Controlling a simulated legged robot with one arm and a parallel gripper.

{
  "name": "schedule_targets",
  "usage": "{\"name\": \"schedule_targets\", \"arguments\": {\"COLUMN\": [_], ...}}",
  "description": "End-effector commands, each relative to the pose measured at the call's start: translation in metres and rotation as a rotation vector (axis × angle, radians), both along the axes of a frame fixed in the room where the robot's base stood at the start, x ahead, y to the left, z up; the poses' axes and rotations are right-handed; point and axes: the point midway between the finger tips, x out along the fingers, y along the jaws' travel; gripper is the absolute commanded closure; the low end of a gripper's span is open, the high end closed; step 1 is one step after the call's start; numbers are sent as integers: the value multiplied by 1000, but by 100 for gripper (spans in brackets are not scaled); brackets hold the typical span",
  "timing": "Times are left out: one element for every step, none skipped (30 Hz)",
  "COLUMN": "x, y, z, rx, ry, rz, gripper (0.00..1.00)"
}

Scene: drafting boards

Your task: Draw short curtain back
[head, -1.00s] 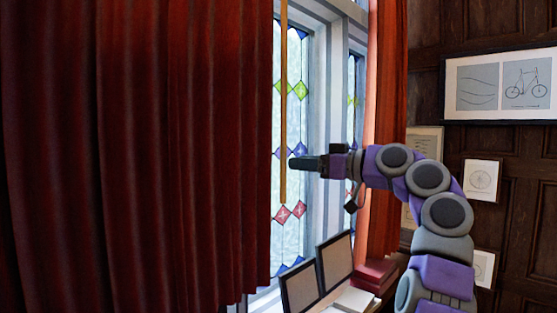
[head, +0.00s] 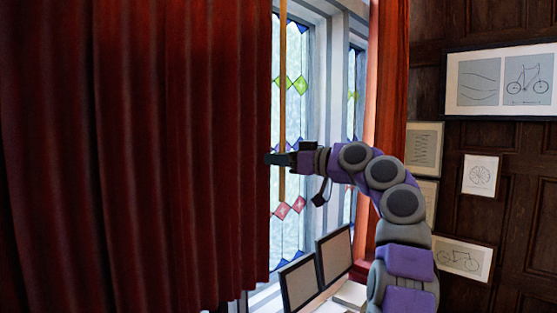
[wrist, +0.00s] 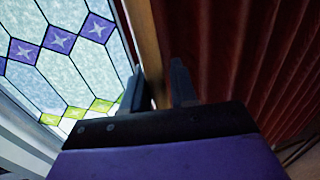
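A dark red curtain (head: 135,150) hangs in folds over the left of the head view, its lower edge near the bottom. A thin wooden rod (head: 282,100) hangs upright beside its right edge, in front of the window. My gripper (head: 276,159) crosses the rod's lower part, its tips at the curtain edge. In the wrist view, the fingers of my gripper (wrist: 158,88) are apart. The rod (wrist: 150,50) runs between them, with the curtain (wrist: 255,50) to the right. I cannot tell whether either finger touches the rod.
A stained-glass window (head: 295,110) stands behind the rod. Another red curtain (head: 388,90) hangs at its right side. Two dark-framed panels (head: 333,255) lean below the window, near my arm. Framed drawings (head: 500,82) hang on the wood-panelled wall at right.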

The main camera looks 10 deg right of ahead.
Motion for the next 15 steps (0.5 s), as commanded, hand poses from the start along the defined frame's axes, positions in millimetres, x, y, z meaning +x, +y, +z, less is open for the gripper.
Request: {"name": "schedule_targets", "arguments": {"x": [0,0,0,-1,-1,-1,-1,-1,-2,-2,-2,-2,-2,-2,-2], "y": [-2,-3,-4,-4,-4,-4,-4,-3,-3,-3,-2,-2,-2,-2,-2], "z": [0,0,0,0,0,0,1,1,1,1,1,1,1,1,2], "rx": [1,1,2,2,2,2,2,1,1,1,0,0,0,0,0], "ry": [0,0,1,-1,-1,-1,-1,-1,-1,-1,-1,-1,-1,-1,-1], "rz": [-1,-1,-1,-2,-2,-2,-2,-2,-2,-2,-2,-2,-2,-2,-2], "gripper": [78,81,85,88,91,95,98,100,100,100,100,100,100,100,100]}}
